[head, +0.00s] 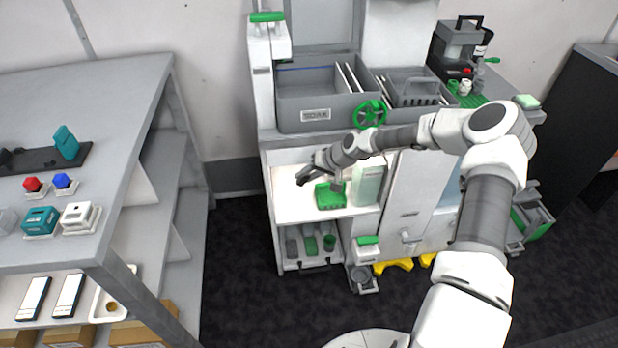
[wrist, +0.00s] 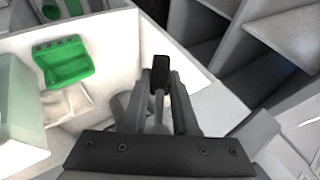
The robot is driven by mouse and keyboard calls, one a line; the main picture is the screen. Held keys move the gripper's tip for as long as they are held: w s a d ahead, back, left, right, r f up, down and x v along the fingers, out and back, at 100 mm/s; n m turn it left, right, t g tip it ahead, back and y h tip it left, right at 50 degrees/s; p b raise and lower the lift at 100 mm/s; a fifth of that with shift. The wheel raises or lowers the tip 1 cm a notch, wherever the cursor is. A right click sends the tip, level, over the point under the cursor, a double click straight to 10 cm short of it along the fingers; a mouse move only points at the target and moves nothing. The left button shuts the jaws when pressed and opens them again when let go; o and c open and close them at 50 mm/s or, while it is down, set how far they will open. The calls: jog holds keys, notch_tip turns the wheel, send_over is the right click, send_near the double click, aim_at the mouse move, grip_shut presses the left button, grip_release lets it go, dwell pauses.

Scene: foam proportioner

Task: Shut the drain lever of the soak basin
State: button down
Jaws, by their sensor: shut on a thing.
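The soak basin (head: 290,92) is a grey bin labelled SOAK on top of the cabinet in the head view. My gripper (head: 309,174) is below its front, at the cabinet's open upper bay. In the wrist view my gripper (wrist: 161,95) is shut on a thin lever with a black grip (wrist: 160,72), which appears to be the drain lever. The black grip shows between and just past the fingertips. The lever's far end and its joint to the basin are hidden, so its exact angle cannot be told.
A green tray (head: 328,196) and a pale green box (head: 367,184) stand in the bay beside my gripper; the tray also shows in the wrist view (wrist: 66,64). A green handwheel (head: 369,114) is at the basin's right. A grey workbench (head: 130,100) stands at left, with open floor between.

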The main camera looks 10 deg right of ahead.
jog(key=y+b, duration=0.1)
jog(key=a+y+b, duration=0.1)
jog(key=shift+r+m+y+b, duration=0.15)
jog(key=shift+m+y+b, duration=0.25)
jog(key=y+b, duration=0.1)
jog(key=a+r+y+b, duration=0.1)
jog(key=b, duration=0.1)
jog(key=shift+r+m+t+y, duration=0.1)
jog(key=shift+m+t+y, duration=0.2)
jog(key=r+y+b, duration=0.1)
jog(key=m+y+b, duration=0.1)
jog(key=b, duration=0.1)
jog(key=shift+a+r+t+y, duration=0.25)
jog(key=shift+r+t+y, duration=0.1)
jog(key=shift+t+y, duration=0.05)
jog(key=shift+a+r+m+t+y+b, duration=0.1)
jog(key=shift+r+m+t+y+b, duration=0.25)
jog(key=shift+r+y+b, duration=0.6)
jog(key=c, duration=0.7)
grip_release()
